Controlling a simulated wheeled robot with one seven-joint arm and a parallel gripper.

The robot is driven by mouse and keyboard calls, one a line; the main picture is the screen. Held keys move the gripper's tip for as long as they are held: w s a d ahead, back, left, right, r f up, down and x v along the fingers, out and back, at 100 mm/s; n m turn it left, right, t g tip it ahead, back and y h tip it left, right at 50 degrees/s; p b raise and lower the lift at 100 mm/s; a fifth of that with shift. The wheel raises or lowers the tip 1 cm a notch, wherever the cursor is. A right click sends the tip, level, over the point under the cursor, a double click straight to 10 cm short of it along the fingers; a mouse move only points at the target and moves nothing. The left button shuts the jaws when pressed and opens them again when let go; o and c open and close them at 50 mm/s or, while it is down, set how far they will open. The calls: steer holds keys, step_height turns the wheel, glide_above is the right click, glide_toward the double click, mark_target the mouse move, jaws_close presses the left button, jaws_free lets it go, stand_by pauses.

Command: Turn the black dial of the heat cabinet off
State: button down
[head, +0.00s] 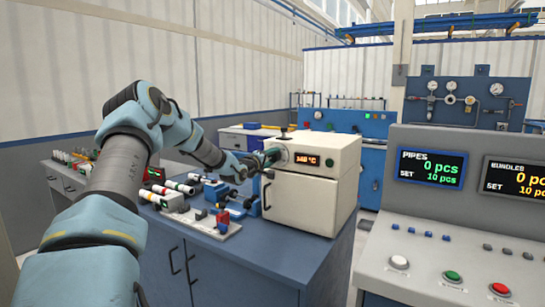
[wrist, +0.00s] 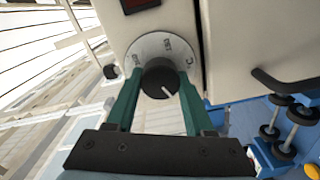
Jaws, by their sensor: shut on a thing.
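The heat cabinet (head: 312,195) is a cream box on the blue bench, with a lit orange temperature display (head: 307,160) on its upper front. Its digits are too small to read surely. The black dial (wrist: 160,78) sits on a round pale scale plate (wrist: 150,46) in the wrist view. The dial's white mark points toward the lower right of that picture. My gripper (wrist: 158,84) has its two green fingers on either side of the dial and is shut on it. In the head view my gripper (head: 262,161) reaches the cabinet's upper left front and hides the dial.
Racks with pipes (head: 178,187) and blue fixtures (head: 243,203) stand on the bench left of the cabinet, below my arm. A dark handle (wrist: 285,82) sticks out from the cabinet front. A control console (head: 455,240) stands at right.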

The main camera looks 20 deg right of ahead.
steer(key=shift+f+n, duration=0.15)
steer(key=shift+n, duration=0.45)
steer(key=shift+c, duration=1.4)
jaws_free()
steer(key=shift+s+a, duration=0.1)
steer(key=b+v, duration=0.3)
steer(key=v, duration=0.7)
steer(key=shift+s+a, duration=0.2)
steer(key=shift+s, duration=0.05)
